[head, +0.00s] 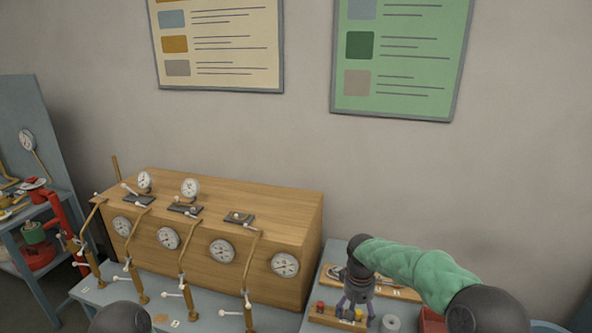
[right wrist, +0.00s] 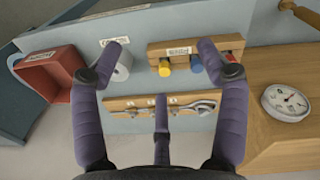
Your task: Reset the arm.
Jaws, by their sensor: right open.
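My right gripper (head: 355,308) hangs at the end of my green-sleeved right arm, pointing down over the right-hand table. In the right wrist view its purple fingers (right wrist: 161,62) are spread wide with nothing between them. A small wooden rack (right wrist: 222,44) with red, yellow and blue ends lies beyond the fingertips; the rack also shows in the head view (head: 325,319), partly behind the gripper. Whether the fingers touch the rack cannot be told. My left gripper is not in view.
A wooden tool holder (right wrist: 130,103) with wrenches, a white roll (right wrist: 122,68) and a red bin (right wrist: 42,73) surround the gripper. A large wooden cabinet (head: 272,205) with gauges and brass pipes stands to the left. A blue rack (head: 18,125) holds red equipment at far left.

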